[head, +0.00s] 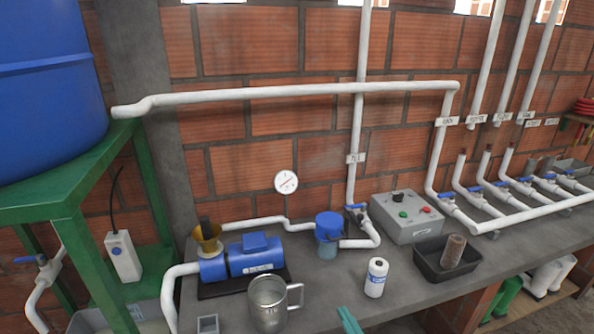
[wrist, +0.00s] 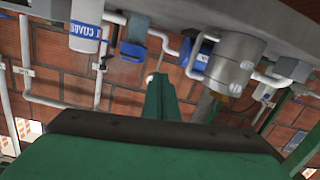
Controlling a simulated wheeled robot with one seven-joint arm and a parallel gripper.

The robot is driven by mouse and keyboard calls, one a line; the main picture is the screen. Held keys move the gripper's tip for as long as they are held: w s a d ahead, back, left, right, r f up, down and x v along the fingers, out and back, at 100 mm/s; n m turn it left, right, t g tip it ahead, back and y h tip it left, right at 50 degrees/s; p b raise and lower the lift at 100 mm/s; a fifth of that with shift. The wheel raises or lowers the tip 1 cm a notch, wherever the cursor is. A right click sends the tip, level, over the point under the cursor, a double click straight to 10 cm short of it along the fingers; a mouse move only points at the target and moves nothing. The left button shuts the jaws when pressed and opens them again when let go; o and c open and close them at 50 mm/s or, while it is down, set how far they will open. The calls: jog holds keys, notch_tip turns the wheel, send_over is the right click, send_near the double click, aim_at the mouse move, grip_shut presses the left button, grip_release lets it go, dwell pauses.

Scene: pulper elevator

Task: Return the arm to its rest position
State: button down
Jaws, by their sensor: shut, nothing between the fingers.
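My gripper (head: 348,320) shows only as a small green tip at the bottom edge of the head view, in front of the workbench (head: 340,290). In the wrist view my green gripper (wrist: 158,95) points away from the camera with its fingers together and nothing between them. The rest of my arm is out of the head view.
Near my gripper stand a metal mug (head: 268,305) to the left and a white bottle (head: 376,278) to the right. Behind are a blue pump (head: 256,255), a control box (head: 408,217) and a dark tray (head: 428,268). White pipes (head: 300,90) run along the brick wall.

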jog(key=s+a+f+m+g+h, duration=0.1)
jog(key=s+a+f+m+h, duration=0.25)
jog(key=s+f, duration=0.45)
jog(key=s+a+f+m+g+h, duration=0.1)
jog(key=s+a+f+m+h, duration=0.2)
jog(key=s+f, duration=0.5)
jog(key=s+a+r, duration=0.2)
jog(key=s+r, duration=0.1)
jog(key=s, duration=0.4)
jog(key=s+a+r+n+t+y, duration=0.1)
jog(key=s+a+r, duration=0.1)
jog(key=s, duration=0.6)
jog(key=s+a+r, duration=0.2)
jog(key=s+r, duration=0.3)
jog(key=s, duration=0.3)
jog(key=shift+s, duration=0.25)
